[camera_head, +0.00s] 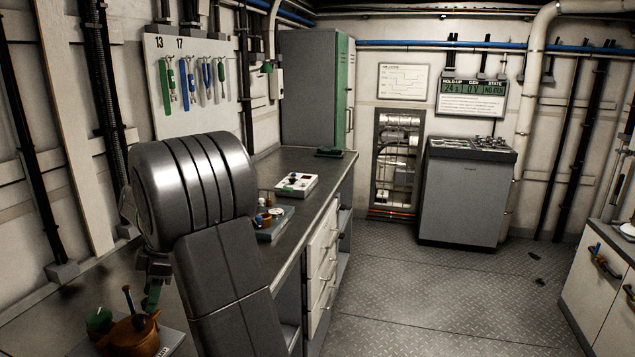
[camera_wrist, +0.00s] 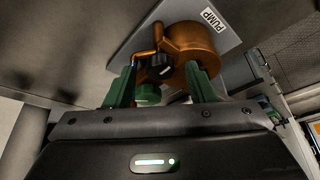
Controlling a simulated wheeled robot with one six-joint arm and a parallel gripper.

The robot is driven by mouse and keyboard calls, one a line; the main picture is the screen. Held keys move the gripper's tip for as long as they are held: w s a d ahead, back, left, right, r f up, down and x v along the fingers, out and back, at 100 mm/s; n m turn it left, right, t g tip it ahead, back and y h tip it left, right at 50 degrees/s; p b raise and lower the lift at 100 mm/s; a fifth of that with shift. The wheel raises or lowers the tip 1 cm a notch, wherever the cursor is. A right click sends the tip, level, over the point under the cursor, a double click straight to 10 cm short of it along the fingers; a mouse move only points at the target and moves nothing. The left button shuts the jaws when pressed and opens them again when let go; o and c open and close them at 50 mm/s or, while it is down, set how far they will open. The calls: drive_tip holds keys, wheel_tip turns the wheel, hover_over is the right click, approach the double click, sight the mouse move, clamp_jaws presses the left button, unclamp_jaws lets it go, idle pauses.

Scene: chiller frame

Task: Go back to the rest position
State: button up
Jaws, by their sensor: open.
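My gripper (camera_wrist: 162,90) is open in the wrist view, its two green fingers apart. Beyond the fingers is a copper-coloured pump (camera_wrist: 200,48) on a light plate labelled PUMP (camera_wrist: 222,38). No object is clearly held between the fingers; whether they touch the pump cannot be told. In the head view my arm stands over the bench, and a green finger of the gripper shows at lower left, just above the pump (camera_head: 130,338). A green round part (camera_head: 99,320) sits beside the pump. Much of my gripper is hidden behind the arm.
The grey bench (camera_head: 290,165) runs along the left wall, holding a small tray (camera_head: 275,222) and a white panel (camera_head: 296,184). Tools hang on a board (camera_head: 165,50) above. A grey cabinet (camera_head: 462,200) stands at the back.

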drive_tip(key=v, duration=1.3)
drive_tip(key=x, duration=1.3)
drive_tip(key=shift+s+f, duration=0.1)
drive_tip(key=shift+f, duration=0.1)
drive_tip(key=shift+a+f, duration=0.15)
drive_tip(key=shift+f, duration=0.05)
drive_tip(key=shift+s+r+m+t, duration=0.15)
drive_tip(key=shift+m+t, duration=0.25)
drive_tip(key=shift+m, duration=0.6)
drive_tip(key=m+t+p, duration=0.1)
drive_tip(key=m, duration=0.2)
drive_tip(key=shift+s+m+p, duration=0.15)
drive_tip(key=shift+m+p, duration=0.2)
drive_tip(key=shift+m, duration=0.05)
drive_tip(key=m+t+p, duration=0.2)
drive_tip(key=m, duration=0.3)
drive_tip(key=shift+s, duration=0.15)
drive_tip(key=shift+s+a+m+t+h+b, duration=0.1)
drive_tip(key=shift+m+t+h+b, duration=0.35)
drive_tip(key=shift+m, duration=1.05)
drive_tip(key=shift+s+m+t+h+b, duration=0.1)
drive_tip(key=shift+m+t+h, duration=0.15)
drive_tip(key=shift+m+t, duration=0.85)
drive_tip(key=shift+a+m+h, duration=0.1)
drive_tip(key=shift+m+h, duration=0.35)
drive_tip(key=shift+m, duration=0.95)
drive_tip(key=shift+a+m+h, duration=0.1)
drive_tip(key=shift+m+h, duration=0.35)
drive_tip(key=shift+m, duration=0.95)
